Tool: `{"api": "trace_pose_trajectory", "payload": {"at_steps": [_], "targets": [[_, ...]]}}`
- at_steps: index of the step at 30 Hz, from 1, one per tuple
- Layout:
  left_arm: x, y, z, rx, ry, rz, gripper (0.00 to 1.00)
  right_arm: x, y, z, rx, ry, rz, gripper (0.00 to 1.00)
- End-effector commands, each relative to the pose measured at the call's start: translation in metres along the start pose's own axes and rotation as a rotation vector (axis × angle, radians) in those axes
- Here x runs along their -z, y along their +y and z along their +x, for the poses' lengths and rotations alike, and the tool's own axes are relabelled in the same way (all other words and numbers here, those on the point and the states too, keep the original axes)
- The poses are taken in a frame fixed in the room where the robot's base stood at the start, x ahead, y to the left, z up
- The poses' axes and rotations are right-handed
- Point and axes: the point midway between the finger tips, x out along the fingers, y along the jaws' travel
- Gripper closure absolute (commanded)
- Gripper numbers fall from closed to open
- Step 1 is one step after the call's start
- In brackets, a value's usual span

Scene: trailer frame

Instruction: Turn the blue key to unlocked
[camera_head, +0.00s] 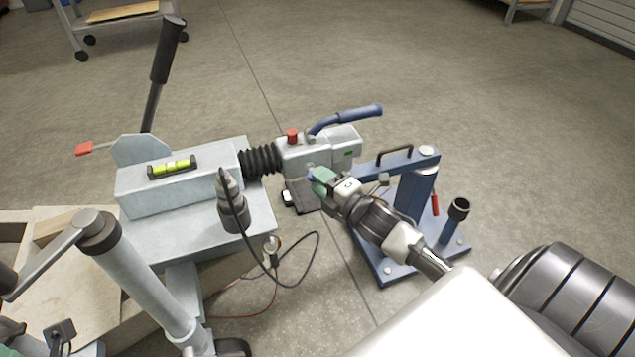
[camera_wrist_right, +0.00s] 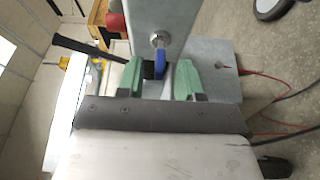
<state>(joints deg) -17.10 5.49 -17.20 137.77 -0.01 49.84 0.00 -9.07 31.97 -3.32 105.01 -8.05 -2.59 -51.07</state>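The blue key (camera_wrist_right: 159,62) sits in a round metal lock (camera_wrist_right: 158,40) on the grey coupling body in the right wrist view. Its flat head points toward my right gripper (camera_wrist_right: 160,72). The two green fingers stand on either side of the key, with a visible gap between them, so the gripper looks open around it. In the head view the right gripper (camera_head: 318,178) is at the lower side of the grey coupling head (camera_head: 305,150), where its fingers hide most of the key. Which lock position the key is in cannot be read.
The coupling has a blue handle (camera_head: 346,118), red button (camera_head: 292,136) and black bellows (camera_head: 261,160). A blue stand (camera_head: 398,268) is close behind my right wrist. A jockey-wheel post (camera_head: 140,270) and a hanging cable (camera_head: 312,255) are at left.

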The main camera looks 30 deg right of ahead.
Motion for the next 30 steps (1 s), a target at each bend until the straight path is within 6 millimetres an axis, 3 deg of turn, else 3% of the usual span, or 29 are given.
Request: {"api": "trace_pose_trajectory", "payload": {"at_steps": [4, 13, 21, 30], "targets": [[-0.0011, -0.0002, 0.0022, -0.006, 0.018, 0.002, 0.57, -0.0003, -0.0001, 0.0116, -0.001, 0.000, -0.002, 0.64], [-0.0018, -0.0001, 0.0039, -0.008, 0.017, 0.002, 0.57, -0.0001, 0.0002, 0.0138, 0.001, 0.000, -0.001, 0.64], [-0.0015, -0.0002, 0.0039, -0.008, 0.017, 0.002, 0.57, -0.0001, 0.0002, 0.0137, 0.001, 0.000, 0.000, 1.00], [-0.0009, -0.0002, 0.0044, -0.007, 0.019, 0.002, 0.57, 0.0000, 0.0001, 0.0136, -0.006, -0.001, 0.016, 1.00]]}}
